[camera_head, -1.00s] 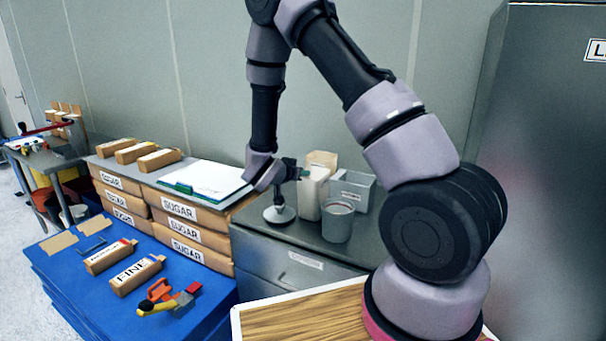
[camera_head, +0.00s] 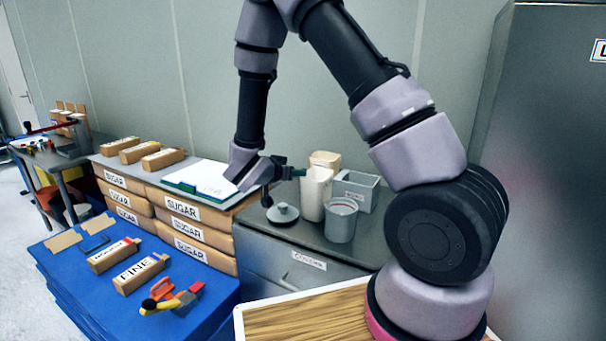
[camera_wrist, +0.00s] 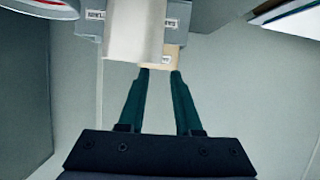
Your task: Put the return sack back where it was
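My gripper (camera_head: 299,172) is over the grey cabinet, beside the top of a white upright container (camera_head: 314,194). In the wrist view its two green fingers (camera_wrist: 160,73) stand apart with nothing seen held between them; a tan container (camera_wrist: 158,62) shows past the tips. I cannot tell which item is the return sack. Candidates are two labelled brown packs on the blue surface, one marked FINE (camera_head: 140,273) and another (camera_head: 113,254) whose label is too small to read. Several SUGAR sacks (camera_head: 183,207) are stacked behind them, with brown packs (camera_head: 163,158) on top.
The cabinet top (camera_head: 300,232) also holds a grey round lid (camera_head: 283,213), a grey pot (camera_head: 341,220) and a grey bin (camera_head: 356,188). Colourful tools (camera_head: 172,297) and tan flat pieces (camera_head: 63,241) lie on the blue surface (camera_head: 85,280).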

